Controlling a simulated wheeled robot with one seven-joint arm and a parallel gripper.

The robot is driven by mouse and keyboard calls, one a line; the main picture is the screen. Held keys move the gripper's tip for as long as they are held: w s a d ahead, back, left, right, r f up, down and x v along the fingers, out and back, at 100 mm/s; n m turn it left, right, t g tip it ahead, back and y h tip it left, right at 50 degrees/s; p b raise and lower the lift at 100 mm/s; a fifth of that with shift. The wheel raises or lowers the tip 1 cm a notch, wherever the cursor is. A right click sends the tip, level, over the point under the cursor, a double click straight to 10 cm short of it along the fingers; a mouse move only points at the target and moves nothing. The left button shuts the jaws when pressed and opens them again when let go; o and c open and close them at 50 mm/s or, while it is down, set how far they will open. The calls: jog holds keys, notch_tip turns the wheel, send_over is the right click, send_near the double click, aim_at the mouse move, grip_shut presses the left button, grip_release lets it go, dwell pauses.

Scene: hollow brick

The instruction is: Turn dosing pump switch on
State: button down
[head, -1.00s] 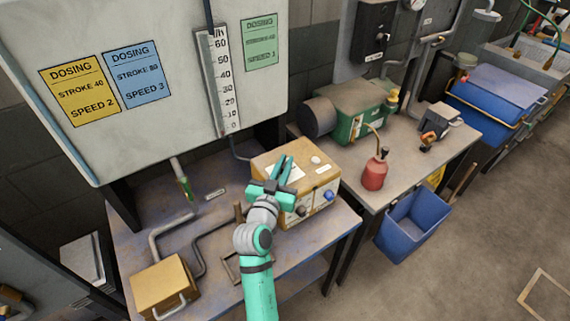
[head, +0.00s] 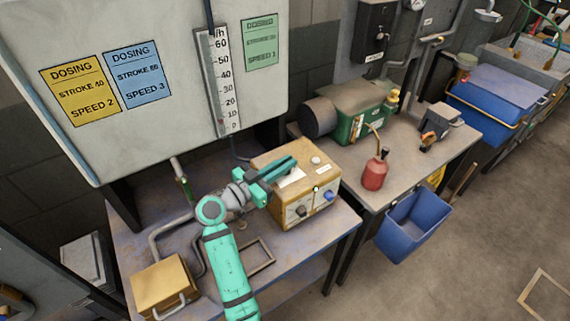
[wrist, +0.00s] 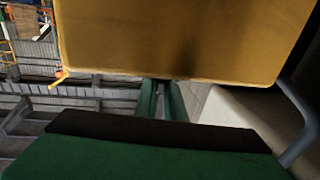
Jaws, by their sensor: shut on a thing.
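The dosing pump (head: 262,165) is a yellow-brown box on the workbench in the head view. Its pale front has a dark knob (head: 301,211) and a blue knob (head: 329,196), and a white round knob (head: 315,161) is on top. I cannot tell which part is the switch. My gripper (head: 292,162) reaches in from the left, its teal fingers close together across the box's upper left in the picture. The fingers (wrist: 160,100) show in the wrist view below the pump's yellow face (wrist: 170,35). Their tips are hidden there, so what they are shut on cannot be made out.
A panel with dosing cards and a flow scale (head: 218,85) stands behind the bench. Bent pipes and a smaller yellow box (head: 163,285) are at the left. A red oil can (head: 374,173) and a green motor (head: 350,105) are on the bench to the right.

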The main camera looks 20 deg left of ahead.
jog(key=shift+d+f, duration=0.1)
jog(key=shift+f, duration=0.25)
jog(key=c, duration=1.8)
grip_release()
jog(key=shift+c, duration=0.2)
jog(key=v, duration=1.1)
jog(key=shift+w+r, duration=0.15)
jog(key=shift+r, duration=0.1)
